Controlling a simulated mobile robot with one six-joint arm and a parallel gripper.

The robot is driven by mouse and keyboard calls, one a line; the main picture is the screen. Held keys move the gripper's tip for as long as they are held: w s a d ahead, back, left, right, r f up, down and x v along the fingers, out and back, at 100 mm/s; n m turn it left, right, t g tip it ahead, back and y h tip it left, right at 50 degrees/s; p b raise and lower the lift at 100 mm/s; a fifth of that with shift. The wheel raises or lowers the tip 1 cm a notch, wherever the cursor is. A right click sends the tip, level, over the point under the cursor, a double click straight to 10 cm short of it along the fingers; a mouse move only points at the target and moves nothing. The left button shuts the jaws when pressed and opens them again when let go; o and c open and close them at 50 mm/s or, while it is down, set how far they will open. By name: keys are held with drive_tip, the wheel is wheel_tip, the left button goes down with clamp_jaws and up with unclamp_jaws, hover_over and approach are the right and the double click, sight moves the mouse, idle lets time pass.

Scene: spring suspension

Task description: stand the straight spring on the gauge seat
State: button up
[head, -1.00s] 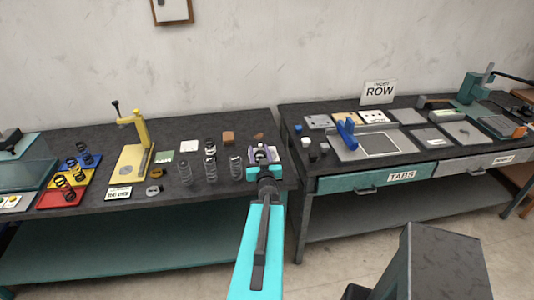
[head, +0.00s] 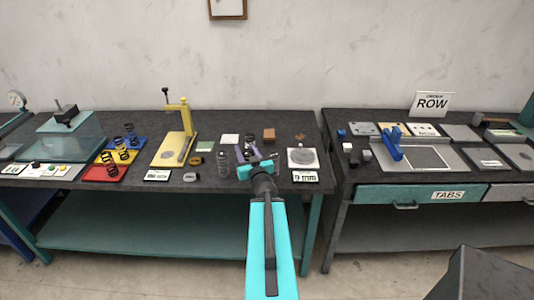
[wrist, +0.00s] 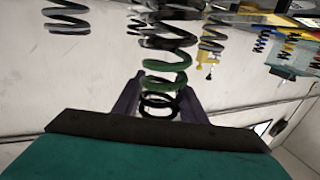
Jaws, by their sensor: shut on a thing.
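My gripper (head: 254,160) is over the middle bench, among the standing springs. In the wrist view its two purple fingers (wrist: 160,100) flank a dark coil spring with green-tinted coils (wrist: 165,80), and the jaws are shut on it. I cannot tell whether that spring is straight or clear of the bench. One grey spring (head: 222,161) stands just left of my gripper. Other springs (wrist: 67,15) show in the wrist view. A pale plate with a round disc (head: 302,159) lies right of my gripper, behind a "9 mm" card. I cannot tell whether it is the gauge seat.
A yellow stand (head: 184,125) with a flat base is left of the springs. Red, yellow and blue blocks with dark springs (head: 106,172) stand farther left. A brown block (head: 268,134) is behind my gripper. A second bench with a blue-handled tool (head: 393,142) is at right.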

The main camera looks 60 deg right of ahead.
drive_tip(key=w+a+n+t+y+b, duration=0.1)
drive_tip(key=w+a+n+y+b, duration=0.2)
drive_tip(key=w+a, duration=0.55)
drive_tip(key=w+a+n+t+y, duration=0.2)
drive_tip(key=w+a+y, duration=0.3)
drive_tip(key=a, duration=0.6)
drive_tip(key=w+a+n+t+y+b, duration=0.1)
drive_tip(key=w+a+n+y+b, duration=0.2)
drive_tip(key=w+a, duration=0.45)
drive_tip(key=s+a+f+n+g+y, duration=0.1)
drive_tip(key=a+y, duration=0.4)
drive_tip(key=a, duration=0.5)
drive_tip(key=s+a+f+n+g+y+b, duration=0.1)
drive_tip(key=a+n+g+y, duration=0.3)
drive_tip(key=a, duration=0.6)
drive_tip(key=s+a+f+n+g+y, duration=0.2)
drive_tip(key=a+n+y, duration=0.3)
drive_tip(key=a, duration=0.5)
drive_tip(key=shift+s+f+n+g+y+b, duration=0.3)
drive_tip(key=shift+s+f+g+y+b, duration=0.1)
drive_tip(key=shift+s+f, duration=0.25)
drive_tip(key=shift+a, duration=0.2)
